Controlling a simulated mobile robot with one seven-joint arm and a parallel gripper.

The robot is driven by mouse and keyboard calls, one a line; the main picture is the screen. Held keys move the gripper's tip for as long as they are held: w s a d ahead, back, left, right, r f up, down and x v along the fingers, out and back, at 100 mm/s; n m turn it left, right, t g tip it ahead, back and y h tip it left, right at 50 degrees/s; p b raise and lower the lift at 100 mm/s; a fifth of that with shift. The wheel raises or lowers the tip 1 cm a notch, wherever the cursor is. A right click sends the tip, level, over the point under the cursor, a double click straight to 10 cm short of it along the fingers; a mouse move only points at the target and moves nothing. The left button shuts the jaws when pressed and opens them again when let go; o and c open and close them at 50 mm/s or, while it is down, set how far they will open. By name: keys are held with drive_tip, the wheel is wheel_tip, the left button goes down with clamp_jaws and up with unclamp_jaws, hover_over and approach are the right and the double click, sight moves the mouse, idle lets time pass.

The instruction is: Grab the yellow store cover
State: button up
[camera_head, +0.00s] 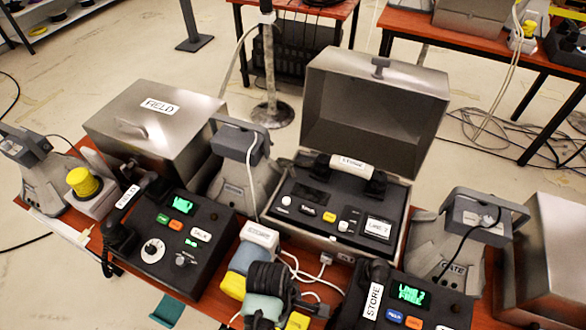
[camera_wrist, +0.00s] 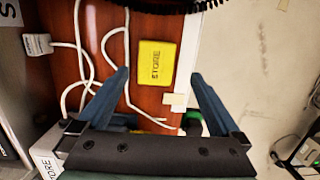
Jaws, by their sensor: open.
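The yellow store cover (camera_wrist: 156,63) is a small yellow block marked STORE. In the wrist view it lies on the red-brown table top (camera_wrist: 150,100), near its pale right edge. In the head view a yellow piece at the bottom edge (camera_head: 297,321) appears to be the same cover, partly cut off. My gripper (camera_wrist: 160,73) is open and empty. Its two blue fingers stand on either side of the cover in the picture, with the tips level with its lower half. I cannot tell the height gap between them.
White cables and a plug (camera_wrist: 38,44) lie left of the cover. A black coiled cord (camera_wrist: 160,4) runs above it. In the head view, the STORE phone (camera_head: 405,300), FIELD phone (camera_head: 165,240) and open metal case (camera_head: 370,110) crowd the table.

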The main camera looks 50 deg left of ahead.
sight(293, 323)
drive_tip(key=f, duration=0.5)
drive_tip(key=shift+w+f, duration=0.3)
drive_tip(key=c, duration=1.5)
drive_tip(key=shift+r, duration=0.15)
